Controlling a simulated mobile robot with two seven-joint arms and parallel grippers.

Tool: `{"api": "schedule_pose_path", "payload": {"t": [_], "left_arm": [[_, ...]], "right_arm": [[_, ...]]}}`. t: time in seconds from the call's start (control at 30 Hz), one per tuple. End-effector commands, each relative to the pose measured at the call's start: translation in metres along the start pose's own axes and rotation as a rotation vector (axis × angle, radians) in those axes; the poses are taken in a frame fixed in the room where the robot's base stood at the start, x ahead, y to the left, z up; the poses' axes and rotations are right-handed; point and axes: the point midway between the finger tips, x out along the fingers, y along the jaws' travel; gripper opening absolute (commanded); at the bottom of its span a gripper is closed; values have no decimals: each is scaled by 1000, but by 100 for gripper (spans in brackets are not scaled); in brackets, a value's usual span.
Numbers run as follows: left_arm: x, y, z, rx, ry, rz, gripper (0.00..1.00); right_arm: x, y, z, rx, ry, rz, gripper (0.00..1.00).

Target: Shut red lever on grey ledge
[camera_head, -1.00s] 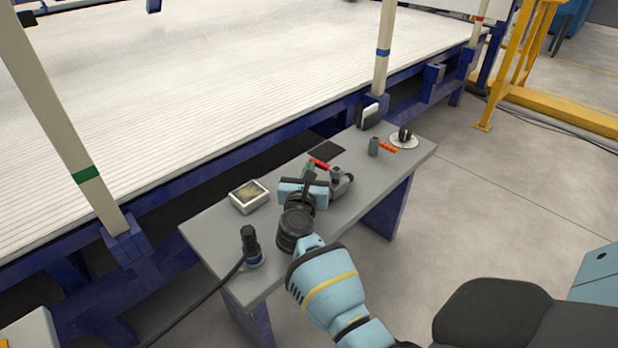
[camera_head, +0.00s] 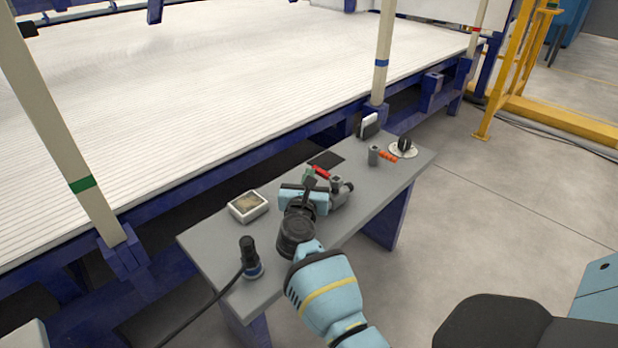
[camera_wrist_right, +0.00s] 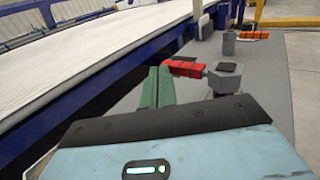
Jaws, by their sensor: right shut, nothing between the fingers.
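The red lever (camera_head: 320,172) sits on a grey valve fitting (camera_head: 341,190) on the grey ledge (camera_head: 372,208). In the right wrist view the lever (camera_wrist_right: 188,69) extends left from the fitting (camera_wrist_right: 226,78). My right gripper (camera_head: 308,175) is over the ledge beside the lever. Its green fingers (camera_wrist_right: 158,84) are together and empty. Their tips are close to the lever's left end; I cannot tell whether they touch it. The gripper body partly hides the fitting's near side in the head view. My left gripper is not in view.
A white-rimmed tray (camera_head: 248,207) and a dark knob with a cable (camera_head: 250,258) are on the ledge's left part. A grey cylinder (camera_head: 374,155), orange piece (camera_head: 389,156), round white disc (camera_head: 403,149) and black mat (camera_head: 326,160) are farther right. A post (camera_head: 383,60) stands behind.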

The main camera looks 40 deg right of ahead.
Motion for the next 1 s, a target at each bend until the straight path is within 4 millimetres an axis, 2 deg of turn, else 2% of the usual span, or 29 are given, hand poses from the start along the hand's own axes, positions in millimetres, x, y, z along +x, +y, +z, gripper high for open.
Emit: {"api": "schedule_pose_path", "payload": {"t": [0.17,0.4,0.6,1.0], "left_arm": [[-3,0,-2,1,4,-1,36],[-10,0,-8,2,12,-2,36],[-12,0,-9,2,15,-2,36],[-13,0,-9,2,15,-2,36]], "right_arm": [[-14,0,0,1,2,1,0],[-52,0,1,1,2,0,0],[-74,0,0,0,0,1,0],[-78,0,0,0,0,0,0]]}}
